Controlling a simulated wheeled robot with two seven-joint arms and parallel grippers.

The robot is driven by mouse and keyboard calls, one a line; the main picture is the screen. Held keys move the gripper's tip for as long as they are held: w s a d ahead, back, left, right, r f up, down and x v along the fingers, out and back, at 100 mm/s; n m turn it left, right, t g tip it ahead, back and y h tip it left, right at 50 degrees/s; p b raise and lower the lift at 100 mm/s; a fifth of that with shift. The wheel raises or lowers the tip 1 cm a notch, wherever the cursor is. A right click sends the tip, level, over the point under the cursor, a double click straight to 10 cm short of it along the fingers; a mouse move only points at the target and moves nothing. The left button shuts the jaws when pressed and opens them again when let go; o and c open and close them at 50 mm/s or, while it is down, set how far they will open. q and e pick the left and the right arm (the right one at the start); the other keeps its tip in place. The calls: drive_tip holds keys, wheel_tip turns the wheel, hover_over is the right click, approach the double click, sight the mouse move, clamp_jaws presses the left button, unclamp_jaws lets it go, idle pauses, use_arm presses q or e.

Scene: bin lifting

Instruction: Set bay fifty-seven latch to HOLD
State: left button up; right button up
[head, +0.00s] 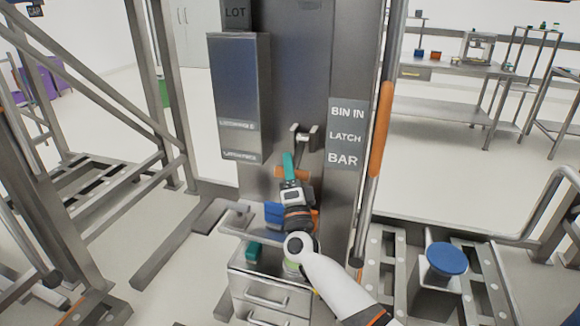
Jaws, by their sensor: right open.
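The latch (303,133) is a small metal bracket with a lever on the grey column, left of the plates reading BIN IN, LATCH and BAR (346,136). An orange grip (297,174) shows just below it, partly hidden by my gripper; I cannot tell for certain that it belongs to the lever. My right gripper (288,160) has teal fingers and points up at the column, in front of the orange grip. It is open; whether it touches the grip cannot be told. No HOLD mark is readable. My left gripper is not in view.
A blue-grey panel (239,95) with small unclear labels hangs left of the latch. A vertical rail with an orange sleeve (380,130) stands to the right. A drawer cabinet (268,292) is below my arm. A blue round-topped stool (446,258) stands at right.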

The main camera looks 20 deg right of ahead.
drive_tip(key=shift+w+r, duration=0.1)
drive_tip(key=shift+w, duration=0.15)
